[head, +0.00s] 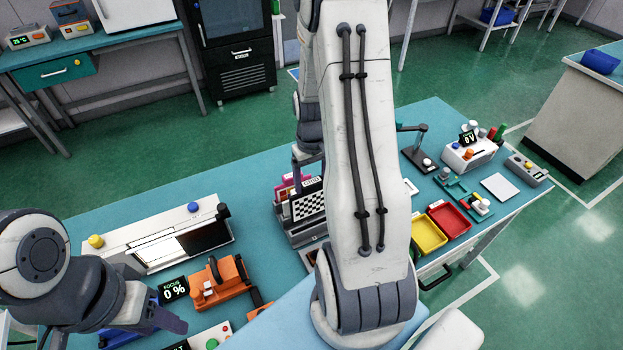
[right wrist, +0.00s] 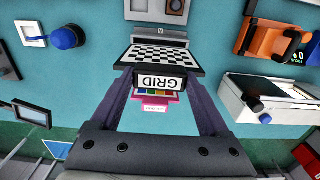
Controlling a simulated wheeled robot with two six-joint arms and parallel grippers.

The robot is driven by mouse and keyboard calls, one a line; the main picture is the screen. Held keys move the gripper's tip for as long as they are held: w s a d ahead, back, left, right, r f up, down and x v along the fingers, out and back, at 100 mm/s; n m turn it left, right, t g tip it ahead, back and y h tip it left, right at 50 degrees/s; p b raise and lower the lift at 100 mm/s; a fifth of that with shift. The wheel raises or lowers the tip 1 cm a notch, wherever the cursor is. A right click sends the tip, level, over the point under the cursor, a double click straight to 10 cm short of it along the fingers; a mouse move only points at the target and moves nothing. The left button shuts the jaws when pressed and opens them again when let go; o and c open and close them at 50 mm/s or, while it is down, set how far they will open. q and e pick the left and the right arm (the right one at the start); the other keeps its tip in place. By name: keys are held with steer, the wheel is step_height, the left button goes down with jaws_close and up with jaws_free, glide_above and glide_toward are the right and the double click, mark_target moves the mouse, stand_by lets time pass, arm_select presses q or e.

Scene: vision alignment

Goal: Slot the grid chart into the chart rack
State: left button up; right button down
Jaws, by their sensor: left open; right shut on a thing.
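The grid chart (head: 309,207), a black-and-white checkerboard panel with a GRID label, stands roughly upright at the chart rack (head: 300,236). It also shows in the right wrist view (right wrist: 160,60). My right gripper (right wrist: 160,88) is shut on the chart's label end, one finger on each side. The grey rack shows beyond the checkerboard in the right wrist view (right wrist: 160,38). I cannot tell whether the chart's lower edge is inside a slot. A pink chart (right wrist: 155,100) with coloured patches is close beside it. My left gripper (head: 165,318) is open and empty at lower left.
My right arm hides the middle of the bench. A white light box (head: 150,240) and an orange device (head: 215,285) are to the left. Yellow (head: 428,234) and red (head: 450,219) trays are to the right. The bench between light box and rack is clear.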

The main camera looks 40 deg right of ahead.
mark_target(312, 204)
steer(key=shift+f+b, duration=3.8)
steer(key=shift+f, duration=1.3)
jaws_free()
steer(key=shift+r, duration=0.15)
step_height(312, 204, up, 10)
steer(key=shift+r+b, duration=0.15)
steer(key=shift+b, duration=0.4)
